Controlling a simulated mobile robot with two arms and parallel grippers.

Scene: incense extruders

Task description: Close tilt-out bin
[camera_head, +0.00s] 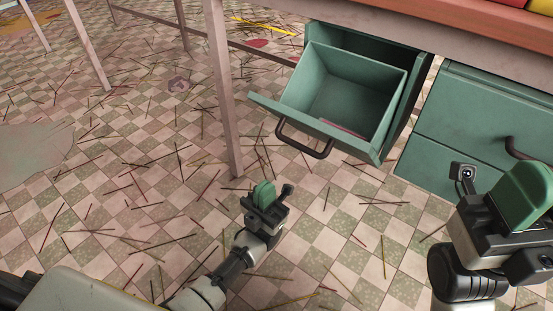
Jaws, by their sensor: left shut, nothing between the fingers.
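The green tilt-out bin (325,136) hangs under the table at the upper middle and is tilted open. Its box shows from above, with a pinkish patch low inside. A dark curved handle (304,142) is on its front panel. My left gripper (264,193) has green fingers, is shut and empty, and shows below the handle in the picture, apart from the bin. My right gripper (528,194) is at the right edge, in front of another green cabinet. Its green fingers overlap in view, so its opening cannot be told.
A green cabinet (463,125) with a dark handle (524,149) stands to the right of the bin. A pale table leg (221,90) stands just left of the bin. Thin sticks litter the checkered floor (150,215). The tabletop (450,18) overhangs the bin.

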